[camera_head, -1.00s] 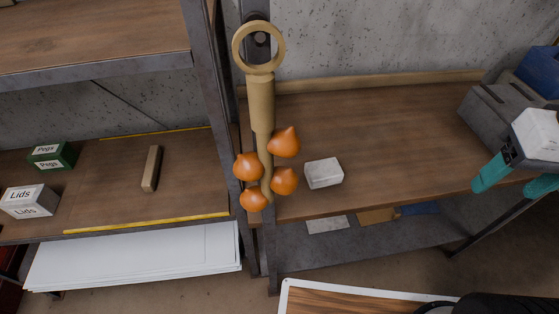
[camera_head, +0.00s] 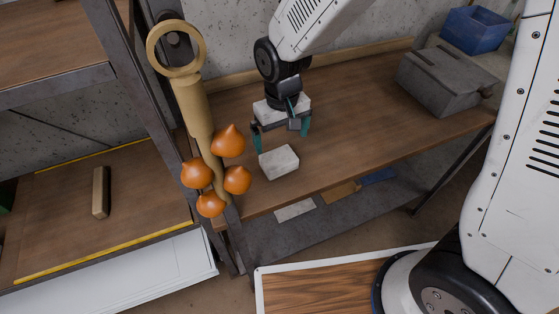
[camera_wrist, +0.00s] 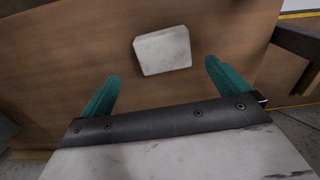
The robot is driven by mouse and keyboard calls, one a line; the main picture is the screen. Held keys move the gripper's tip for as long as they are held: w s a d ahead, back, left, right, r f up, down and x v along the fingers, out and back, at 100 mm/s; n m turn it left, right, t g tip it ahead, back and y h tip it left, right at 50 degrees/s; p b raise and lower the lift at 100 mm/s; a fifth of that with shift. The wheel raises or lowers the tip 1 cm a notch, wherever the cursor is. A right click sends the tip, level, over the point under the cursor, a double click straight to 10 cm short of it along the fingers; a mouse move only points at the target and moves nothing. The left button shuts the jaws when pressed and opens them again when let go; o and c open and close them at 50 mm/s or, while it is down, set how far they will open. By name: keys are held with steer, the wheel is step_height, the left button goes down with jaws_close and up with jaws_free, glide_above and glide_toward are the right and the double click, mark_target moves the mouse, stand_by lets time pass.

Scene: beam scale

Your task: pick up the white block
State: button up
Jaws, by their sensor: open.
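The white block (camera_head: 279,162) lies on the brown wooden bench top, near its front left edge. It is a small pale box with grey marks. My gripper (camera_head: 281,143) is above the bench, just behind the block in the head view, with its teal fingers spread. In the wrist view the block (camera_wrist: 162,50) lies beyond the fingertips and between their lines, and my gripper (camera_wrist: 162,70) is open with nothing between the fingers.
A wooden ring-topped hanger (camera_head: 191,95) with several orange onion-shaped things (camera_head: 229,141) hangs just left of the block. A grey box (camera_head: 444,82) and a blue bin (camera_head: 475,29) stand at the bench's right end. The bench between is clear.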

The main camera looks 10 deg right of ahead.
mark_target(279, 157)
steer(key=f, duration=0.9)
steer(key=shift+w+a, duration=0.1)
steer(key=shift+a, duration=0.25)
steer(key=shift+r, duration=0.1)
steer(key=c, duration=0.9)
